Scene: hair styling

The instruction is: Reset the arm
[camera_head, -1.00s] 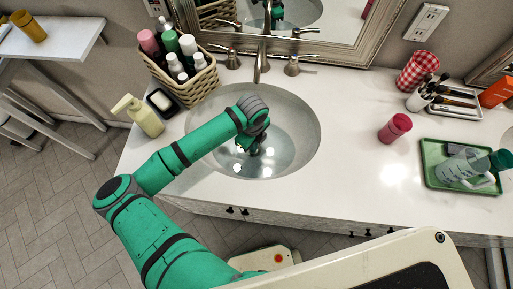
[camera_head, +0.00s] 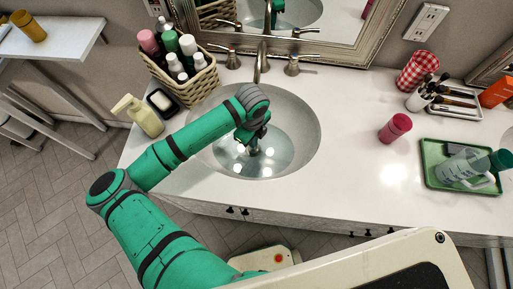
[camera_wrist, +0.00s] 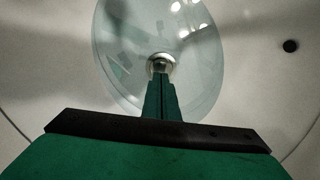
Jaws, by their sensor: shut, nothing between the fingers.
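My gripper (camera_head: 254,148) is over the sink basin (camera_head: 300,125) in the head view, pointing down into the bowl. In the wrist view its two green fingers (camera_wrist: 161,90) are together, with nothing held between them. The fingertips line up with the round metal drain (camera_wrist: 160,62) in the wrist view. Whether they touch it I cannot tell. Clear, shiny water seems to lie in the bottom of the bowl. My green arm reaches in from the lower left across the counter's front edge.
A faucet (camera_head: 262,62) with two handles stands behind the sink. A wicker basket (camera_head: 190,88) of bottles, a soap dish (camera_head: 161,101) and a pump bottle (camera_head: 144,119) stand left. Counter between sink and cup is clear.

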